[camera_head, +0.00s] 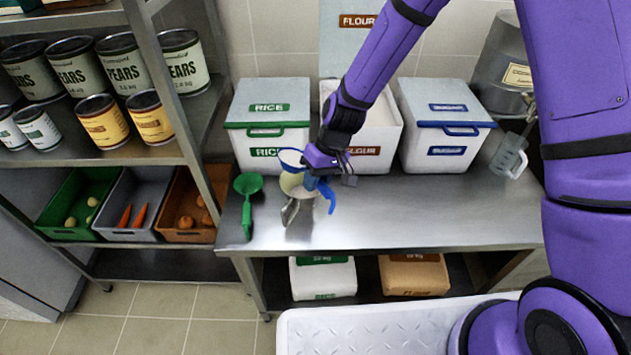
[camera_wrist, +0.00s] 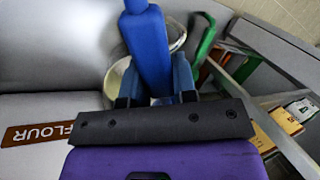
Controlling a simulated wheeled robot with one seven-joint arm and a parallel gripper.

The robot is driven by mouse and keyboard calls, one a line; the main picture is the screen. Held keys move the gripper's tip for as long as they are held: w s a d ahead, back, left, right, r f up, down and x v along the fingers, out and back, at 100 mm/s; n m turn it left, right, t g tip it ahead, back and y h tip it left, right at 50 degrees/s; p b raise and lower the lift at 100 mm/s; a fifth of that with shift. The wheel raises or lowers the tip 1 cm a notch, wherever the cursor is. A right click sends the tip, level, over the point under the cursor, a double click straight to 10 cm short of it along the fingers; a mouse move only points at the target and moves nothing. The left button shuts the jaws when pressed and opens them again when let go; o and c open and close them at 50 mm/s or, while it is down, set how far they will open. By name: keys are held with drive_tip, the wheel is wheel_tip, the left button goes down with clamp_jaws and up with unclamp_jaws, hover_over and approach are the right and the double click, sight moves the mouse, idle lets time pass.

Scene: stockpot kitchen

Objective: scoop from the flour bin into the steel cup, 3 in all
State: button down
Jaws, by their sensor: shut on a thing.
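My gripper (camera_head: 322,172) is shut on the handle of a blue scoop (camera_head: 327,194). The blue-rimmed scoop bowl (camera_head: 291,158) is to the left of my gripper, above or beside the steel cup; whether it holds flour is unclear. The steel cup (camera_head: 291,209) stands on the counter in front of the flour bin, with a pale inside, partly hidden by scoop and gripper. The blue handle also shows in the wrist view (camera_wrist: 147,45). The flour bin (camera_head: 367,160) is open behind my gripper, its lid (camera_head: 345,50) raised against the wall, with pale flour inside.
A green scoop (camera_head: 247,195) lies on the counter (camera_head: 430,215) to the left. A closed rice bin (camera_head: 268,105) and a closed blue-lidded bin (camera_head: 440,110) flank the flour bin. A clear jug (camera_head: 509,155) stands at right. The counter's right front is clear.

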drive_tip(key=shift+w+d+r+g+y, duration=0.1)
drive_tip(key=shift+d+r+g+y, duration=0.15)
drive_tip(key=shift+y, duration=0.35)
drive_tip(key=y, duration=0.1)
drive_tip(key=g+y, duration=0.2)
drive_tip(key=y, duration=0.1)
drive_tip(key=shift+w+d+r+g, duration=0.1)
drive_tip(key=shift+w+d+g, duration=0.2)
drive_tip(key=shift+d, duration=0.1)
drive_tip(key=shift+w+d+f+g+y, duration=0.3)
drive_tip(key=shift+d+g+y, duration=0.4)
drive_tip(key=shift+y, duration=0.9)
drive_tip(key=shift+w+d+f+g+y, duration=0.15)
drive_tip(key=shift+w+d+g+y, duration=0.25)
drive_tip(key=shift+g+y, duration=0.9)
drive_tip(key=shift+w+d+f+g+y, duration=0.25)
drive_tip(key=shift+d+g+y, duration=0.3)
drive_tip(key=shift+y, duration=1.35)
